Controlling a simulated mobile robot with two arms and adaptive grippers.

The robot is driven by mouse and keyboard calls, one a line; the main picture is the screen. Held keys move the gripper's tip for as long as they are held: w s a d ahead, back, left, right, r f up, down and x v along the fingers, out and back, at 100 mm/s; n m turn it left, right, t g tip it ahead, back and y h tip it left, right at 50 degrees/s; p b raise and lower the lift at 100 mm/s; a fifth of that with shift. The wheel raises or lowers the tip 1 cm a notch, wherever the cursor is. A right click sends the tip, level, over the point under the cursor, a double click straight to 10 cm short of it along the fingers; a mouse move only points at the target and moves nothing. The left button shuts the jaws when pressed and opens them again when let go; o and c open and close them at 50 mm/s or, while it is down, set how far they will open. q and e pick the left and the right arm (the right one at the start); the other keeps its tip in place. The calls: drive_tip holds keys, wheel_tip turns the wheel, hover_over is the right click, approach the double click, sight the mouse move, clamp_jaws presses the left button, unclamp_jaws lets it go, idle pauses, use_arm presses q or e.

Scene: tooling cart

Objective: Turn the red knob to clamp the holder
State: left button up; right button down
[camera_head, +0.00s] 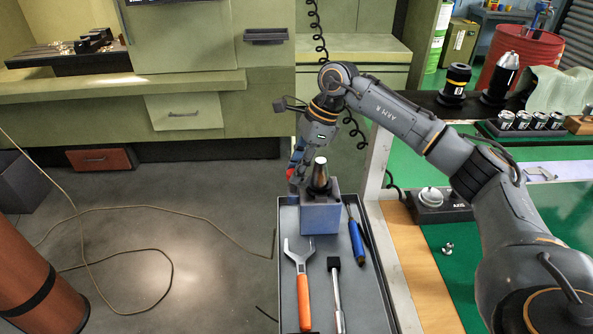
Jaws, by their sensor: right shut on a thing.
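The holder, a blue-grey block (321,217), stands at the far end of the tooling cart's tray. A dark and silver tapered tool (320,177) sits upright in its top. The red knob (291,173) shows as a small patch at the left side of the holder. My right gripper (294,169) reaches down from the far side to the knob and is shut on it. The fingers hide most of the knob, so its turn angle cannot be read. My left gripper is not in view.
The cart tray (318,268) also holds an orange-handled wrench (302,290), a dark-headed tool (336,295) and a blue-handled screwdriver (356,240). A green-topped bench (490,260) stands right of the cart. Open grey floor lies to the left, with a loose cable (150,207).

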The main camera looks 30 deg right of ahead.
drive_tip(key=n, duration=0.2)
drive_tip(key=n+g, duration=0.1)
drive_tip(key=n, duration=0.1)
drive_tip(key=n+g+b, duration=0.1)
drive_tip(key=n, duration=0.1)
drive_tip(key=shift+w, duration=0.25)
drive_tip(key=shift+n, duration=0.3)
drive_tip(key=c, duration=1.1)
unclamp_jaws()
drive_tip(key=shift+o, duration=0.2)
drive_tip(key=shift+r, duration=0.1)
drive_tip(key=v, duration=1.1)
drive_tip(key=shift+w+r, duration=0.35)
drive_tip(key=shift+d, duration=0.15)
